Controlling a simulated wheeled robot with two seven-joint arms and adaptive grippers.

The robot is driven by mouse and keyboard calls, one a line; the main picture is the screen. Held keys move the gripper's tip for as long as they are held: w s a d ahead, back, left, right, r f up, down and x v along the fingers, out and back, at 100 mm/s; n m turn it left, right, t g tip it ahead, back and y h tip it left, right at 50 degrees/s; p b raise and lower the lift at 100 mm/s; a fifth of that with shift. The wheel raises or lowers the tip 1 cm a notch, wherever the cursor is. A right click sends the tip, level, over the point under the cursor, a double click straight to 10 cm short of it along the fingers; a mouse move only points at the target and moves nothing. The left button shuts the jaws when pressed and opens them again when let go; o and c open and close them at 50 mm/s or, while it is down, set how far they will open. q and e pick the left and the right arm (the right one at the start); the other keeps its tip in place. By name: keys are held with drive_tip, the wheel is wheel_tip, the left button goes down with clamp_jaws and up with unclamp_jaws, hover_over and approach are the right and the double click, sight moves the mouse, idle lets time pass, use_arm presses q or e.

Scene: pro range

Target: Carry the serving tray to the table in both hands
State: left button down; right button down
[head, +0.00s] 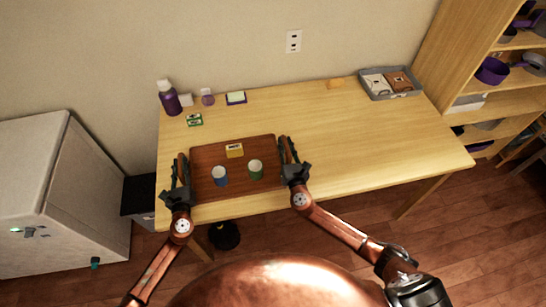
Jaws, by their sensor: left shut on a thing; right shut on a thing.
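The serving tray (235,191) is a dark brown rectangle at the left front part of the light wooden table (350,140). My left gripper (181,172) is shut on the tray's left side. My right gripper (288,152) is shut on its right side. The tray appears over the tabletop near the front edge; I cannot tell if it rests on it or hangs just above.
A purple bottle (169,97), a small purple jar (207,97) and a green-and-white box (195,120) stand at the back left. A grey bin (391,95) with packets is at the back right. Middle and right tabletop are mostly clear. A shelf (450,65) stands right, a white cabinet (60,190) left.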

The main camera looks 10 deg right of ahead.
sight(289, 158)
use_arm(q)
drive_tip(key=c, duration=1.8)
unclamp_jaws()
use_arm(e)
drive_tip(key=c, duration=1.8)
unclamp_jaws()
use_arm(q)
drive_tip(key=shift+s, duration=0.1)
drive_tip(key=s, duration=1)
drive_tip(key=shift+s+a, duration=0.25)
drive_tip(key=shift+s, duration=0.15)
use_arm(e)
drive_tip(key=shift+s, duration=0.15)
use_arm(q)
drive_tip(key=shift+s, duration=0.5)
use_arm(e)
drive_tip(key=s, duration=1.1)
drive_tip(key=shift+s+a, duration=0.2)
drive_tip(key=shift+s, duration=0.2)
